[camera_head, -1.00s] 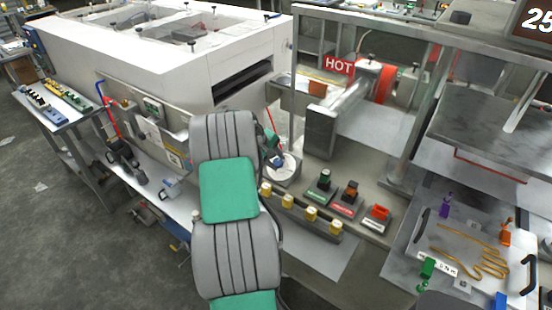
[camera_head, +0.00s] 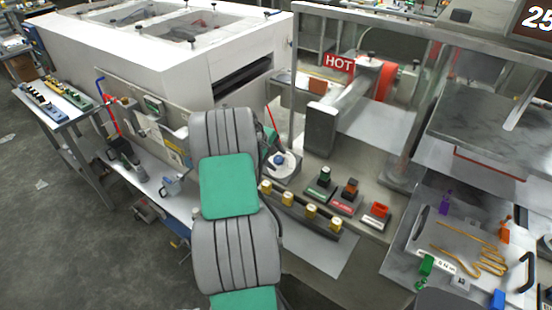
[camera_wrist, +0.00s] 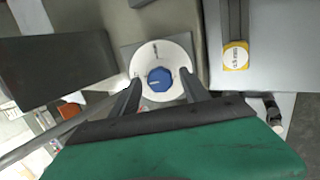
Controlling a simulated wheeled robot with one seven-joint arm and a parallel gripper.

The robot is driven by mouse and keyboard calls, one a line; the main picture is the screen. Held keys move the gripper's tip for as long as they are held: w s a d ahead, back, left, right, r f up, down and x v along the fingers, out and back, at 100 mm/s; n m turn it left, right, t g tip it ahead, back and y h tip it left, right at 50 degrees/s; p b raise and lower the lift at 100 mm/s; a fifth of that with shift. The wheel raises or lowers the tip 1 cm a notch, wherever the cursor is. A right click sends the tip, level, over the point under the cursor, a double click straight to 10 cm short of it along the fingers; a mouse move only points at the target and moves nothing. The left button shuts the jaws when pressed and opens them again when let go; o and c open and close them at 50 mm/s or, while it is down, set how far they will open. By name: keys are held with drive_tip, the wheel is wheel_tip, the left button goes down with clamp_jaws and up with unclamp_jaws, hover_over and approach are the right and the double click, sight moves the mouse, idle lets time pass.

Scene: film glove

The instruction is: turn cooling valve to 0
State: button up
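The cooling valve is a blue faceted knob (camera_wrist: 160,79) on a round white dial (camera_wrist: 172,50). A short white mark on the knob points left in the wrist view. The dial has small dark marks near its rim, too small to read. The knob (camera_head: 279,159) also shows in the head view, right of my arm. My gripper (camera_wrist: 160,84) is open, with one dark finger on each side of the knob in the wrist view. A gap shows on both sides. I cannot tell how far the fingertips are above the dial.
A dark grey block (camera_wrist: 58,70) stands left of the dial in the wrist view. A bar with several yellow-capped knobs (camera_head: 288,200) and several push-button boxes (camera_head: 320,184) lie nearby. A HOT sign (camera_head: 339,65) hangs behind. A tray (camera_head: 450,225) holds coloured clamps at right.

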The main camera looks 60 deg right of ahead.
drive_tip(key=b+v, duration=0.1)
drive_tip(key=v, duration=0.6)
drive_tip(key=shift+a+r+b, duration=0.2)
drive_tip(key=shift+r+b, duration=0.15)
